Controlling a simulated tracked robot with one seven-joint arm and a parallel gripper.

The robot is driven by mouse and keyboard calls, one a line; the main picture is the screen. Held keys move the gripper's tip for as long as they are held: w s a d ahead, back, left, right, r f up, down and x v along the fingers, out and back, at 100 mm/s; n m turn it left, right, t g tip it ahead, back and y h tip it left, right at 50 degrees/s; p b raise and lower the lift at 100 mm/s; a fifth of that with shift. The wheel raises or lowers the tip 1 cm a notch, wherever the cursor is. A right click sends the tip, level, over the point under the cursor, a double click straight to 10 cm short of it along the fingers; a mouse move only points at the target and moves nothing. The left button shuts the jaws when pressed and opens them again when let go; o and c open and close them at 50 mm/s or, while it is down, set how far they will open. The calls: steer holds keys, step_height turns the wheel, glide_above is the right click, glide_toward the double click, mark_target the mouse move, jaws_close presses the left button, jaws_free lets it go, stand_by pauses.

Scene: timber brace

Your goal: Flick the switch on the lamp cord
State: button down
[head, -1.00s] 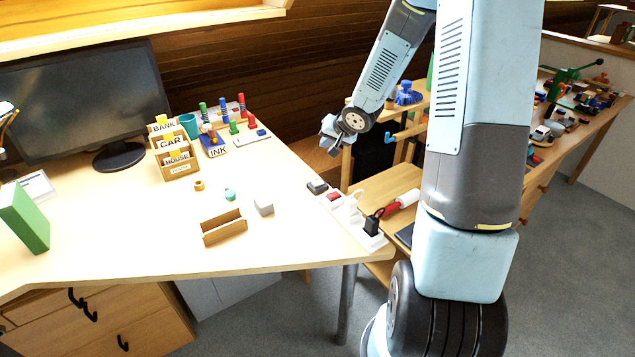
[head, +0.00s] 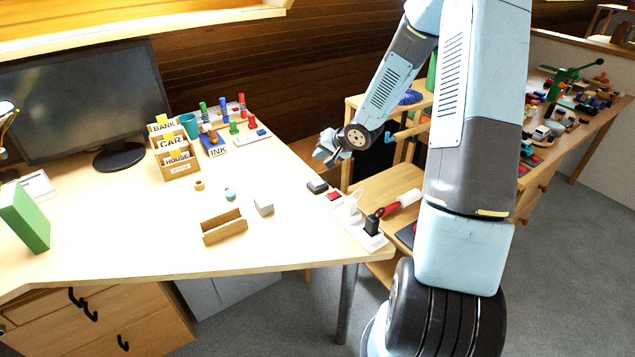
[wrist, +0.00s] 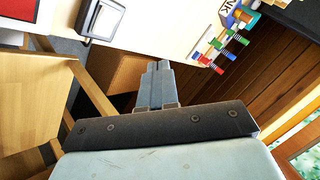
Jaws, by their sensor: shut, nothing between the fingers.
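A small dark-cased switch box (head: 317,187) lies at the desk's right edge. In the wrist view it shows at the upper left as a dark case with a pale top (wrist: 101,20). I cannot make out a cord on it. My gripper (head: 324,155) is above and beyond the box in the head view, near the desk's edge and apart from it. In the wrist view my gripper's fingers (wrist: 158,68) are together and empty, pointing toward the desk edge. Part of a lamp (head: 6,118) shows at the far left of the head view.
A white power strip (head: 353,217) with a red switch (head: 334,196) and a black plug (head: 372,224) lies along the desk's right edge. A grey block (head: 264,207) and a wooden holder (head: 223,228) stand nearby. Ink stamps (head: 213,140) stand farther back. A wooden shelf (head: 385,185) adjoins the right.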

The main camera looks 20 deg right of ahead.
mark_target(318, 183)
steer(key=shift+s+a+f, duration=0.1)
steer(key=shift+a+f, duration=0.05)
steer(key=shift+f, duration=1)
steer(key=shift+a+f, duration=0.15)
steer(key=shift+f, duration=1.05)
steer(key=shift+s+a+f, duration=0.1)
steer(key=shift+a+f, duration=0.05)
steer(key=shift+f, duration=1)
steer(key=shift+f, duration=0.15)
steer(key=shift+s+f, duration=0.15)
steer(key=shift+a+f, duration=0.1)
steer(key=shift+f, duration=0.2)
steer(key=shift+r, duration=0.15)
steer(key=shift+r, duration=0.55)
steer(key=shift+r, duration=0.15)
steer(key=shift+d+r, duration=0.25)
steer(key=shift+r, duration=0.95)
steer(key=shift+d+r, duration=0.2)
steer(key=shift+r, duration=0.95)
steer(key=shift+r, duration=0.1)
